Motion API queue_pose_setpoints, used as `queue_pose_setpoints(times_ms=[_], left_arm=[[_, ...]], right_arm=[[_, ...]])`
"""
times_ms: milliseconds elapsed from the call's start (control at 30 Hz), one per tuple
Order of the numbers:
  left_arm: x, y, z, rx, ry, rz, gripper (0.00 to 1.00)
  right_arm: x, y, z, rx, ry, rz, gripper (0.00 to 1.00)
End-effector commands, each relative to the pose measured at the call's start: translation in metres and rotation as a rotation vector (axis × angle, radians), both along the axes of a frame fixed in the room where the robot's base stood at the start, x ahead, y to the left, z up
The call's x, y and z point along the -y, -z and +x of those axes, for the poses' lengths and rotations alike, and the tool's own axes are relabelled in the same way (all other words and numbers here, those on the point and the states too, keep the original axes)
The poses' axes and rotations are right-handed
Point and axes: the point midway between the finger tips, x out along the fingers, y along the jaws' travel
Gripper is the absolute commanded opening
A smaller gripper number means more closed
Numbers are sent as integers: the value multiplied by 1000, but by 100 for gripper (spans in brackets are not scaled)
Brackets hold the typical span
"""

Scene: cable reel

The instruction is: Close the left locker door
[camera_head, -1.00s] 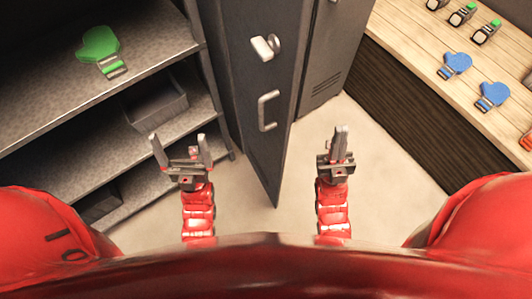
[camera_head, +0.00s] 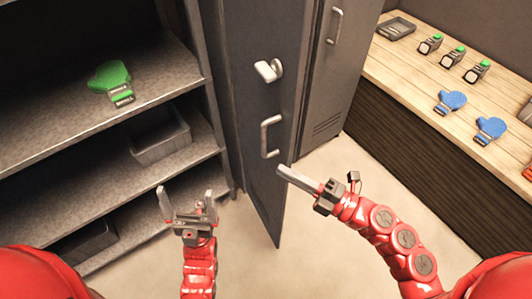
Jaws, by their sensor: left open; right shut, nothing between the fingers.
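The left locker door (camera_head: 262,200) stands open, its dark panel swung out toward me in the middle of the view. It carries a pale lever latch (camera_head: 266,71) and, below it, a pale bar handle (camera_head: 267,137). My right gripper (camera_head: 281,170) is shut and empty, its fingertips pointing left. The tips overlap the door's right edge in the picture, a little below the bar handle; I cannot tell whether they touch it. My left gripper (camera_head: 186,195) is open and empty, low in front of the shelves, left of the door.
A closed locker door (camera_head: 337,80) stands behind, to the right. Grey shelves (camera_head: 60,110) at left hold a green glove (camera_head: 107,76) and a bin (camera_head: 160,143). A wooden counter (camera_head: 415,75) at right holds blue gloves (camera_head: 490,128). The floor between is clear.

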Motion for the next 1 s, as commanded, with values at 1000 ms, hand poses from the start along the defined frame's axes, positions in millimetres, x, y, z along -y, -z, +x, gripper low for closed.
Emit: queue_pose_setpoints(times_ms=[1000], left_arm=[[0, -7, 0, 0, 0, 0, 100]], right_arm=[[-86, 29, 61, 13, 69, -186, 0]])
